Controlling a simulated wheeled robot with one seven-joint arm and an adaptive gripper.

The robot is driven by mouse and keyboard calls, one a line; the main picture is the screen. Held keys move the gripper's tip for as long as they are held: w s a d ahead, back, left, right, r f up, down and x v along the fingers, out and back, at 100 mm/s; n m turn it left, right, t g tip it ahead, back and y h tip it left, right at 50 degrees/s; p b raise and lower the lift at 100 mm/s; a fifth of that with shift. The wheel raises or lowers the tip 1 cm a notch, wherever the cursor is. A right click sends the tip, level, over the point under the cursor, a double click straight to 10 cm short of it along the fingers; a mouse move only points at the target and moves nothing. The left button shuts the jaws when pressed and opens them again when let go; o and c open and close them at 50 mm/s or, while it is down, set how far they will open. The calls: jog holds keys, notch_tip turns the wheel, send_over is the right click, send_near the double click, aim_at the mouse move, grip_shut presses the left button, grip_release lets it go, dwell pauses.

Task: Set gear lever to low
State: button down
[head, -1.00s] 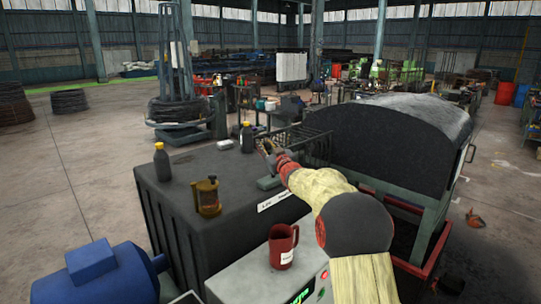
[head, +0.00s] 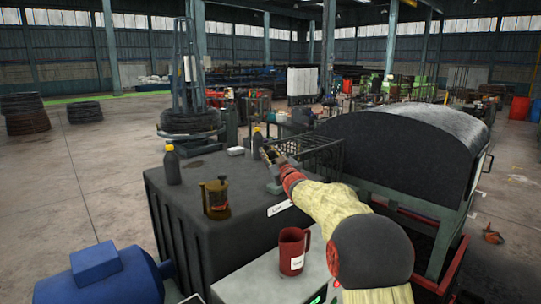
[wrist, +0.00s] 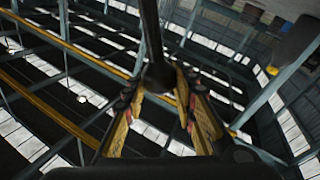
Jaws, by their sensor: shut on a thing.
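My gripper (head: 269,154) is over the far right part of the dark gearbox housing (head: 235,235). In the wrist view my gripper (wrist: 163,88) has its yellow and black fingers closed around a dark bar, the gear lever (wrist: 151,38), which runs up out of the picture. In the head view the lever is mostly hidden by my gripper and hand. A grey-green lever base (head: 274,187) shows just below the gripper. A white label (head: 280,208) on the housing's edge reads "Low" at its left end; my arm covers its right part.
A dark bottle (head: 172,166), a brass oil can (head: 215,198), a white block (head: 236,151) and another bottle (head: 257,140) stand on the housing. A red mug (head: 291,252) stands on the control box in front. A wire basket (head: 318,153) and a black drum cover (head: 405,150) are at right.

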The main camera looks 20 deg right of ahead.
jog(key=shift+f, duration=0.5)
jog(key=c, duration=1.8)
grip_release()
jog(key=shift+a, duration=0.1)
jog(key=o, duration=0.3)
jog(key=shift+r, duration=0.1)
jog(key=shift+r, duration=0.2)
jog(key=shift+s, duration=0.1)
jog(key=s, duration=0.4)
jog(key=s+f, duration=0.1)
jog(key=s, duration=0.6)
jog(key=shift+s+a+f, duration=0.15)
jog(key=shift+s+f, duration=0.25)
